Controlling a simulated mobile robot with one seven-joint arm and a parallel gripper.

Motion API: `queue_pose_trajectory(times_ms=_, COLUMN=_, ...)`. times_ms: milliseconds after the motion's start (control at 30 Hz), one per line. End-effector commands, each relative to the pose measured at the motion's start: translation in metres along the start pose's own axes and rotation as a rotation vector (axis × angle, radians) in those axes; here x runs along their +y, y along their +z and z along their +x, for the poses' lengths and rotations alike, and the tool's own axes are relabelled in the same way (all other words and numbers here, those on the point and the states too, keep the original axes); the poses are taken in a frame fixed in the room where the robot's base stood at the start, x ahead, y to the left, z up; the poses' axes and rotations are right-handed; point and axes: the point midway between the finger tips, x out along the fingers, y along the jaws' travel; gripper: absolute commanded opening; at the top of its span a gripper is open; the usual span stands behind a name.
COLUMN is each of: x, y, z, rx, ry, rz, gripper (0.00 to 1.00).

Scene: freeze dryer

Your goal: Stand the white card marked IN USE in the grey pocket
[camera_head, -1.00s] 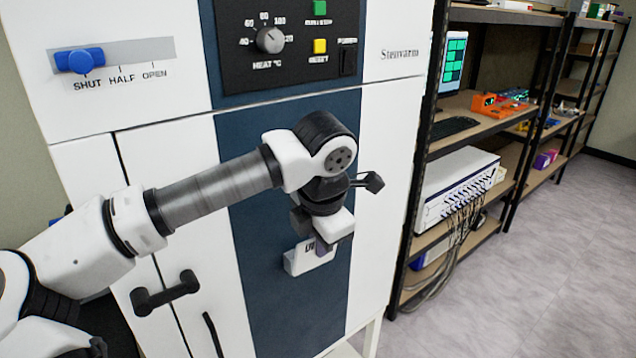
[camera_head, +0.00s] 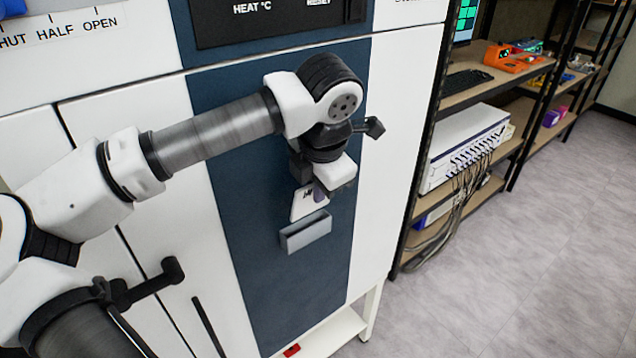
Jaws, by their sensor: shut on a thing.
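The white card (camera_head: 304,204) has a small patch of dark print, too small and covered to read. My gripper (camera_head: 319,191) is shut on its upper right part and holds it close to the blue cabinet front. The card looks slightly tilted. The grey pocket (camera_head: 306,234) is a shallow box on the blue panel, directly below the card. The card's lower edge appears close to the pocket's mouth. I cannot tell whether it is above, in front of or just inside the opening. My wrist hides the area above the card.
The blue panel (camera_head: 295,300) is clear below the pocket. A black door handle (camera_head: 150,283) sticks out at lower left, near my arm. Black-framed shelves with a white cabled device (camera_head: 468,145) stand to the right. The floor (camera_head: 530,260) at right is open.

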Motion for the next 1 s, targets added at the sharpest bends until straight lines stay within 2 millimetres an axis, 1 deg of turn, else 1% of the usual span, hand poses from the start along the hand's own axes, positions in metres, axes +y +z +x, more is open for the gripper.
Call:
queue_pose_trajectory(times_ms=33, x=-0.001, y=-0.001, z=0.004, rx=0.000, ry=-0.001, rz=0.000, gripper=0.00)
queue_pose_trajectory(times_ms=367, x=0.000, y=-0.003, z=0.024, rx=0.000, ry=-0.001, rz=0.000, gripper=0.00)
queue_pose_trajectory(times_ms=500, x=0.000, y=-0.003, z=0.024, rx=0.000, ry=0.000, rz=0.000, gripper=0.00)
queue_pose_trajectory(times_ms=1000, x=0.000, y=-0.004, z=0.034, rx=0.000, ry=-0.001, rz=0.000, gripper=0.00)
